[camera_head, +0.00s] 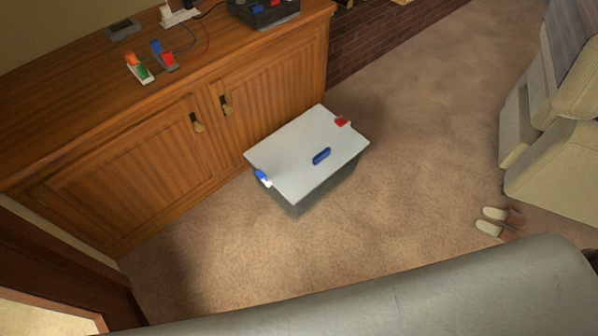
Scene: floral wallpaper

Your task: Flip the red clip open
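The red clip (342,121) sits at the far right edge of the light grey lid of a box (290,150). It looks small, and I cannot tell from here whether it is flipped open or closed. A blue clip (262,176) is on the opposite, left edge of the lid, with a white part beside it. A blue handle (321,156) lies on top of the lid. The box has darker grey sides and stands on the carpet. Neither of my grippers shows in the head view.
A wooden cabinet (150,170) stands close behind and left of the box, with electrical items (150,62) on top. Slippers (499,222) and a beige sofa (560,150) are at the right. A grey surface crosses the bottom. Carpet around the box's right and front is clear.

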